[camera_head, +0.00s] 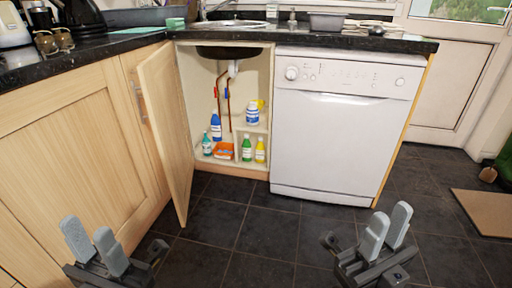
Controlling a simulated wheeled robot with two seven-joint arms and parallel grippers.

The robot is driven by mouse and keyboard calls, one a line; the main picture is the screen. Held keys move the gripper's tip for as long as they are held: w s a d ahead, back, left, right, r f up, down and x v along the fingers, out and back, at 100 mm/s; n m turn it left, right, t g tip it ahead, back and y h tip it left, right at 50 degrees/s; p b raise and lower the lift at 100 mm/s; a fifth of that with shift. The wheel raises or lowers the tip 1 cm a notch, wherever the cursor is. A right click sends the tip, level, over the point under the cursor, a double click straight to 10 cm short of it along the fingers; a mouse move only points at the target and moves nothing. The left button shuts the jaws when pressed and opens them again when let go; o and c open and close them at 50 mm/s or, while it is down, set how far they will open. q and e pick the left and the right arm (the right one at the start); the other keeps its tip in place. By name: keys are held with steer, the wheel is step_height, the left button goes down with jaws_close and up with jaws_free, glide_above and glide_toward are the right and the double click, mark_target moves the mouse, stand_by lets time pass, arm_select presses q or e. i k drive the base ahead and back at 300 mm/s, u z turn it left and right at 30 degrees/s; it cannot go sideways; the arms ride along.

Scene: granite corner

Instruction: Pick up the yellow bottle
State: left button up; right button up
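The yellow bottle (260,150) stands upright on the floor of the open under-sink cupboard, at its right side, next to a green bottle (246,149). Another yellow item (261,104) shows partly behind a white and blue container (252,114) on the small shelf above. My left gripper (94,238) is open and empty at the lower left, in front of the wooden cabinets. My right gripper (386,228) is open and empty at the lower right, in front of the dishwasher. Both are well apart from the bottle.
The cupboard door (165,130) stands open on the left of the opening. A blue bottle (216,127), a teal bottle (207,145) and an orange tray (223,151) share the cupboard. The white dishwasher (335,140) stands to its right. The dark tiled floor (250,230) is clear.

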mark_target(260, 149)
steer(key=z, duration=0.45)
steer(key=i, duration=1.6)
steer(key=z, duration=0.75)
